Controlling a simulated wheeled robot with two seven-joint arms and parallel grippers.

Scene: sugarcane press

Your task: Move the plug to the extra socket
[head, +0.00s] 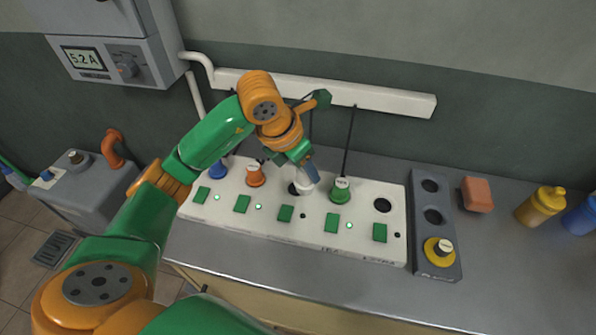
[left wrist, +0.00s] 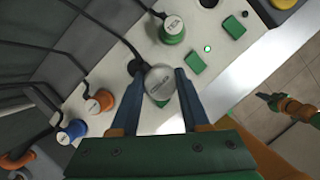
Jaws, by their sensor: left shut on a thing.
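A white-grey plug (head: 308,182) is held by my left gripper (head: 304,168) at the third socket (head: 293,188) of the white socket strip (head: 225,180). The dark socket hole shows beside the plug, and the light below it is dark. In the left wrist view the plug's round labelled top (left wrist: 160,82) sits between the two fingers, with a black cable. The strip's right-end socket (head: 382,205) is empty. A grey socket block (head: 445,265) to the right has two empty holes (head: 431,186) and a yellow plug (head: 438,249). My right gripper (left wrist: 268,98) is small in the left wrist view.
Blue (head: 217,168), orange (head: 255,175) and green (head: 341,190) plugs stand in the strip, with cables. Green switches (head: 285,213) line its front. A red-orange block (head: 477,194), a yellow bottle (head: 541,206) and a blue bottle (head: 583,217) stand right. The front right counter is clear.

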